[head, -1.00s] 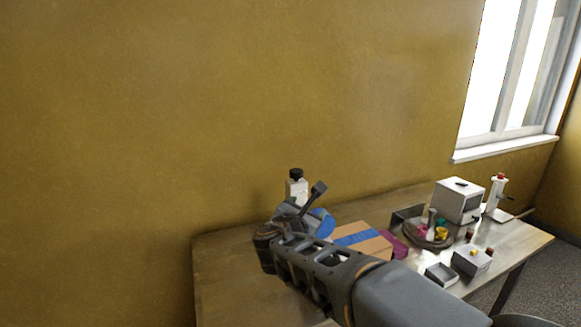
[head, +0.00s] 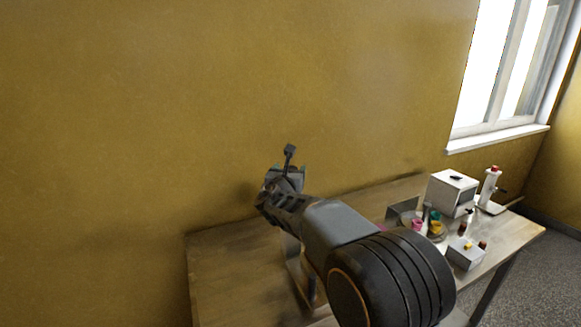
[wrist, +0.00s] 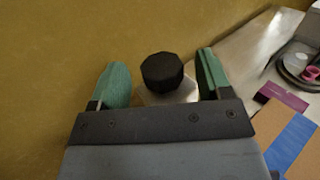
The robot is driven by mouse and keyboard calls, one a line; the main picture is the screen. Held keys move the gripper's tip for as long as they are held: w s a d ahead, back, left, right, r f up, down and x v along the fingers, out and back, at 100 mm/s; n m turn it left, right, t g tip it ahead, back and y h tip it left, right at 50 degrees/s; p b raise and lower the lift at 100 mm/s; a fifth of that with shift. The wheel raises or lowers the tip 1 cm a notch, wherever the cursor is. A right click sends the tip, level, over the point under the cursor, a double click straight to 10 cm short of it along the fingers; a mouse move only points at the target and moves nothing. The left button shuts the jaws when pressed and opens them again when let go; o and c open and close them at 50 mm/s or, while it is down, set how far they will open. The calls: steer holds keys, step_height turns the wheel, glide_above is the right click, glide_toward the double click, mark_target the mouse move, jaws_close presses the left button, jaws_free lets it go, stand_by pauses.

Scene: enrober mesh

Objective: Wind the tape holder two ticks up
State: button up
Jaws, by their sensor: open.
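In the wrist view, a black faceted knob (wrist: 161,72) stands on top of a pale body (wrist: 170,97), which I take for the tape holder. My gripper (wrist: 162,60) is open, with one green finger to the left of the knob and one to the right. Gaps show on both sides, and neither finger appears to touch it. How deep the fingers sit relative to the knob is hard to tell. In the head view my arm hides the holder, and my gripper end (head: 284,178) is over the table's back left. No tick marks are visible.
A cardboard box (wrist: 266,121) with a blue tape strip (wrist: 292,143) lies right of the gripper. The table (head: 230,270) also carries a tray of small coloured items, a white cabinet (head: 451,194) and a white stand (head: 489,187). The yellow wall is close behind. The table's left end is clear.

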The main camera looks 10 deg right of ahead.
steer(key=shift+x, duration=1)
steer(key=c, duration=0.9)
